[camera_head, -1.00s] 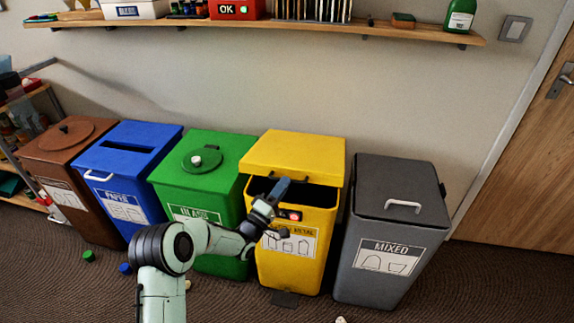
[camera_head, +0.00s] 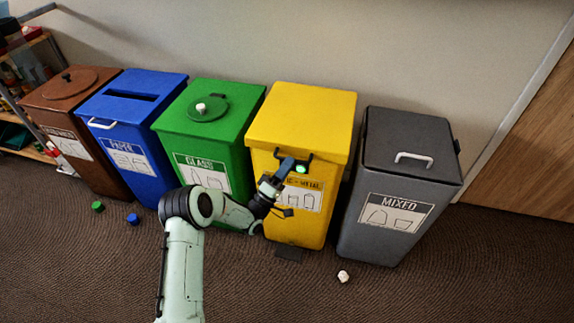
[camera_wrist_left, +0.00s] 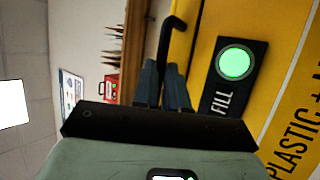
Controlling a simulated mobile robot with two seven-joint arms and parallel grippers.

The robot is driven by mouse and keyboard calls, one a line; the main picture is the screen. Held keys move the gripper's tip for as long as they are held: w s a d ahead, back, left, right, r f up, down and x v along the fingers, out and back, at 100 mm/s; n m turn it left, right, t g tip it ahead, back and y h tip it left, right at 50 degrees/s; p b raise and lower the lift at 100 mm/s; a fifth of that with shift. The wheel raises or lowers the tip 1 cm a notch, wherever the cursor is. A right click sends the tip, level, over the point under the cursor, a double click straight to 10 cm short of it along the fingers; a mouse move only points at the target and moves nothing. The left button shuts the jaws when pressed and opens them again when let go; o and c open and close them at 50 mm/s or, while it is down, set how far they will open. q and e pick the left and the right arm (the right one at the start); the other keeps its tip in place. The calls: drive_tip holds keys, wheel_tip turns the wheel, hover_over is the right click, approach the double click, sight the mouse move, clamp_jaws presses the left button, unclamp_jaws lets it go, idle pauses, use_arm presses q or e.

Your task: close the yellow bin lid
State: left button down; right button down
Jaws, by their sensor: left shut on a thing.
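The yellow bin (camera_head: 290,222) stands between the green and grey bins. Its yellow lid (camera_head: 302,116) lies down flat over the top, and no dark opening shows under its front edge. A dark bar handle (camera_wrist_left: 174,36) sits on the lid's front. My left gripper (camera_head: 284,168) is at the front of the lid, shut on the handle; its fingers also show around the handle in the left wrist view (camera_wrist_left: 163,78). A green light (camera_wrist_left: 236,62) glows on the fill panel beside the gripper. My right gripper is not in view.
The green bin (camera_head: 180,121) and blue bin (camera_head: 120,140) stand to the left, with the brown bin (camera_head: 45,100) beyond. The grey bin (camera_head: 390,155) stands close on the right. Small caps and a white scrap (camera_head: 343,276) lie on the floor.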

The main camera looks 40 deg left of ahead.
use_arm(q)
drive_tip(key=shift+a+f+g, duration=0.15)
drive_tip(key=shift+f+g, duration=0.15)
drive_tip(key=shift+f, duration=0.65)
drive_tip(key=c, duration=1.3)
unclamp_jaws()
drive_tip(key=shift+c, duration=0.2)
drive_tip(key=shift+o, duration=0.9)
drive_tip(key=shift+w+a+f, duration=0.1)
drive_tip(key=shift+w+f, duration=0.1)
drive_tip(key=shift+w, duration=0.05)
drive_tip(key=shift+r, duration=0.15)
drive_tip(key=shift+r, duration=0.1)
